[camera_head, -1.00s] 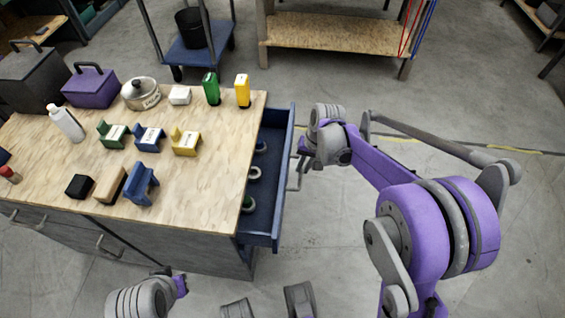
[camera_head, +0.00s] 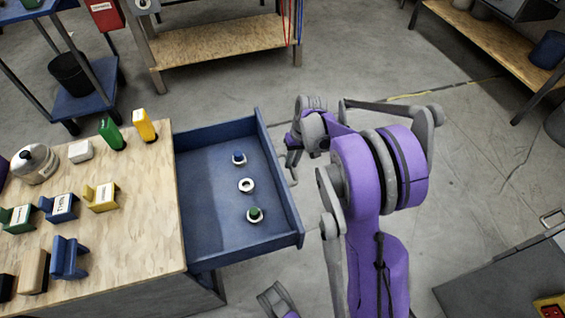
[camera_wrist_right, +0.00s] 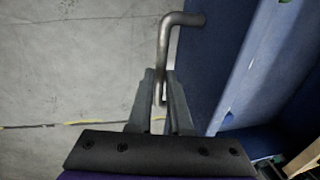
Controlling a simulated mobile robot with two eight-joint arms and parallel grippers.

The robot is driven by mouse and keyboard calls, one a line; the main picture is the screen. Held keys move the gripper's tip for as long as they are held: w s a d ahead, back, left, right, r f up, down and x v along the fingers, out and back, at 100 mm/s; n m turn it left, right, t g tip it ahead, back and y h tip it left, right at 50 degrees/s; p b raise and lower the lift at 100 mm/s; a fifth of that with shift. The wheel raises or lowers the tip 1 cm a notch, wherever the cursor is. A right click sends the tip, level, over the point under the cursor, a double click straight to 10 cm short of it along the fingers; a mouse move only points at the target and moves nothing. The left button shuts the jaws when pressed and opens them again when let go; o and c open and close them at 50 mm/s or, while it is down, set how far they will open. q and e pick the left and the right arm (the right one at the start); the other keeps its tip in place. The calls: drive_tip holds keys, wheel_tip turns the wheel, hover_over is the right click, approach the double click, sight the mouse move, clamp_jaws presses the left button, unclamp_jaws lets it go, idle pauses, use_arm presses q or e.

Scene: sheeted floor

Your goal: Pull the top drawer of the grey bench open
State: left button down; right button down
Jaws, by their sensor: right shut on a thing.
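The grey bench (camera_head: 190,297) has a pale wooden top and stands at the left in the head view. Its top drawer (camera_head: 208,218) is blue and stands well out from the bench's right side, its inside showing. The drawer's bent metal handle (camera_head: 293,178) is on its outer front. My right gripper (camera_head: 291,160) is at this handle. In the right wrist view its two fingers (camera_wrist_right: 161,92) are shut on the lower part of the handle (camera_wrist_right: 165,45), beside the blue drawer front (camera_wrist_right: 215,60).
In the drawer lie a blue-topped piece (camera_head: 239,158), a pale ring (camera_head: 247,185) and a green-topped piece (camera_head: 255,215). Several blocks and a pot (camera_head: 35,163) stand on the bench top. A grey cabinet (camera_head: 510,285) is at lower right. Floor beyond the drawer is clear.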

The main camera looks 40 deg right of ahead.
drive_tip(key=shift+s+d, duration=0.1)
drive_tip(key=shift+d, duration=0.1)
drive_tip(key=c, duration=0.8)
unclamp_jaws()
drive_tip(key=shift+c, duration=0.2)
wheel_tip(320, 180, up, 11)
drive_tip(key=d+p, duration=0.2)
drive_tip(key=shift+s+f+p, duration=0.2)
drive_tip(key=shift+s+p, duration=0.15)
drive_tip(key=shift+s, duration=0.05)
drive_tip(key=shift+a, duration=0.1)
